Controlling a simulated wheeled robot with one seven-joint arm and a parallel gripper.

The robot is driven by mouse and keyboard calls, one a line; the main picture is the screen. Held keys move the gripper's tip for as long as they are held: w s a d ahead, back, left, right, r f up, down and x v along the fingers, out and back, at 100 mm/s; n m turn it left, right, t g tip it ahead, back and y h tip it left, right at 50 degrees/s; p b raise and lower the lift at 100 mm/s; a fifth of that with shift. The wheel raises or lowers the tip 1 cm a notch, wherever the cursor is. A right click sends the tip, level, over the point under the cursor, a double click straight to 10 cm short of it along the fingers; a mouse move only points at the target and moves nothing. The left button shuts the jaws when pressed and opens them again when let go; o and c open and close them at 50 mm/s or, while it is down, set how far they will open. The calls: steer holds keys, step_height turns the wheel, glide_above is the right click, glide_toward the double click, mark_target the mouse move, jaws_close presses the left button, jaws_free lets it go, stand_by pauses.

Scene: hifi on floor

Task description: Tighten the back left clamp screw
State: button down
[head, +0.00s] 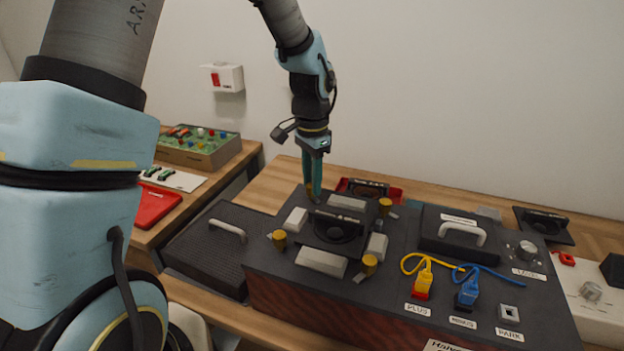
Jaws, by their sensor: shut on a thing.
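The dark console (390,310) stands on the wooden bench with a black square speaker unit (333,232) on its top. Pale clamp blocks lie along the unit's sides, with brass screws at its corners. The back left clamp screw (310,194) is mostly hidden by the teal fingers. My gripper (313,186) points straight down and is shut on this screw. Other brass screws show at the back right (385,206), front left (279,240) and front right (369,264).
A yellow plug (423,279) and a blue plug (468,289) with looping cables sit right of the unit. A black handled lid (459,232) and a knob (526,249) are further right. A red tray (395,194) lies behind; a black handled case (215,250) stands left.

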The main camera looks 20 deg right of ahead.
stand_by(0.3)
steer(key=c, duration=0.6)
jaws_free()
step_height(320, 180, up, 11)
steer(key=b, duration=0.2)
steer(key=shift+f, duration=0.1)
